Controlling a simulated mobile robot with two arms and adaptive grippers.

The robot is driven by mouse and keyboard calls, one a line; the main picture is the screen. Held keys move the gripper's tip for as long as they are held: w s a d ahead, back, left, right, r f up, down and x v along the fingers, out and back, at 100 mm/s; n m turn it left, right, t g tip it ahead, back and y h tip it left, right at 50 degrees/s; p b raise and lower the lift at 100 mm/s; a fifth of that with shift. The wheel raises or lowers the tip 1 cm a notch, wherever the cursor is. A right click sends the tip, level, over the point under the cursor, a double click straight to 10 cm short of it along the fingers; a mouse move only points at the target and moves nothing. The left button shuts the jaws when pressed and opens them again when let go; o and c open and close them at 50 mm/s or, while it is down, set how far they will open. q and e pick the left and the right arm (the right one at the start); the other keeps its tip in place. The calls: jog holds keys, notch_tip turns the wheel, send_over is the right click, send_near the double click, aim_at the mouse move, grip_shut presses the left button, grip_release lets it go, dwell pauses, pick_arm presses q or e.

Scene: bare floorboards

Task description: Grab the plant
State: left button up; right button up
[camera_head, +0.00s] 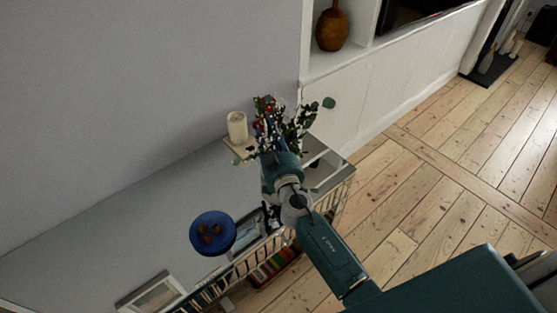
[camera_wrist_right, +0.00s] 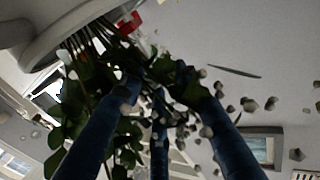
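The plant (camera_head: 300,122) is a bunch of green leaves with red and whitish blooms, on the shelf unit against the wall in the head view. Its stems and leaves (camera_wrist_right: 75,135) fill the left and middle of the wrist view. My right gripper (camera_head: 266,128) reaches in at the plant and hides part of it. In the wrist view its blue fingers (camera_wrist_right: 158,85) are spread apart, with stems and leaves between and behind them. I cannot tell whether they touch the stems. My left gripper is out of view.
A cream candle (camera_head: 237,127) stands close left of the plant. A blue bowl (camera_head: 213,233) with brown items lies farther left on the shelf unit, which has a railing (camera_head: 325,200). A brown vase (camera_head: 332,30) stands in a wall niche. The floorboards (camera_head: 440,190) at right are clear.

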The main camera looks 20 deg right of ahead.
jog(key=shift+w, duration=0.55)
grip_shut()
jog(key=shift+w+r, duration=0.1)
jog(key=shift+r, duration=0.1)
jog(key=shift+r, duration=0.1)
